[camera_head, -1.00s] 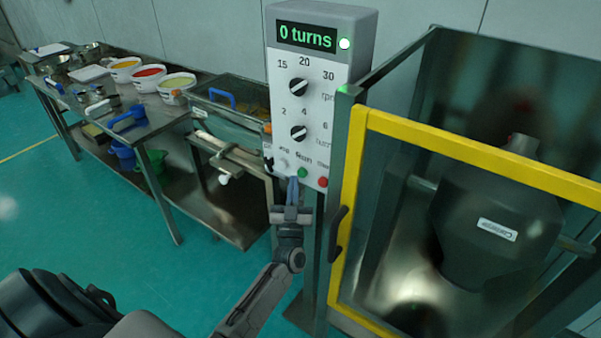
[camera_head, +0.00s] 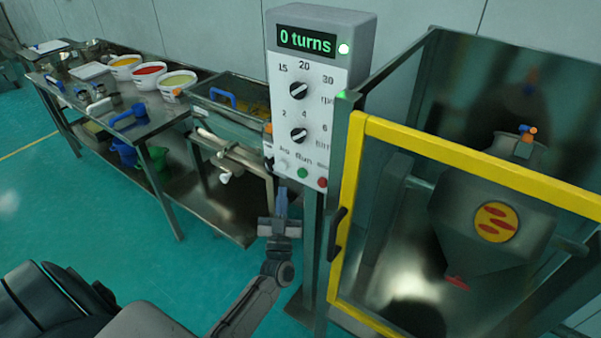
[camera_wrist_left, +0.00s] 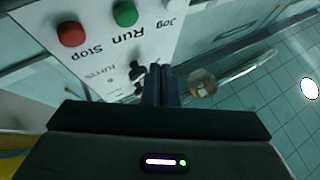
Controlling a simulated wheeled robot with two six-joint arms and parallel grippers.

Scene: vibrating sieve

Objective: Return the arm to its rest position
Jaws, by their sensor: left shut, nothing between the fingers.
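My left gripper (camera_head: 281,203) is shut and empty, just below the control box (camera_head: 307,150) and apart from it in the head view. Its shut fingers also show in the left wrist view (camera_wrist_left: 161,86), with the box's red Stop button (camera_wrist_left: 71,33), green Run button (camera_wrist_left: 125,13) and Jog button beyond them. The box display (camera_head: 307,39) reads "0 turns" and a green lamp beside it is lit. My right gripper is not in view.
Right of the box stands a yellow-framed guard (camera_head: 470,158) around a grey vessel (camera_head: 490,215). A steel table (camera_head: 150,128) with several tubs stands at the left. Green floor (camera_head: 120,235) is open in front of the table.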

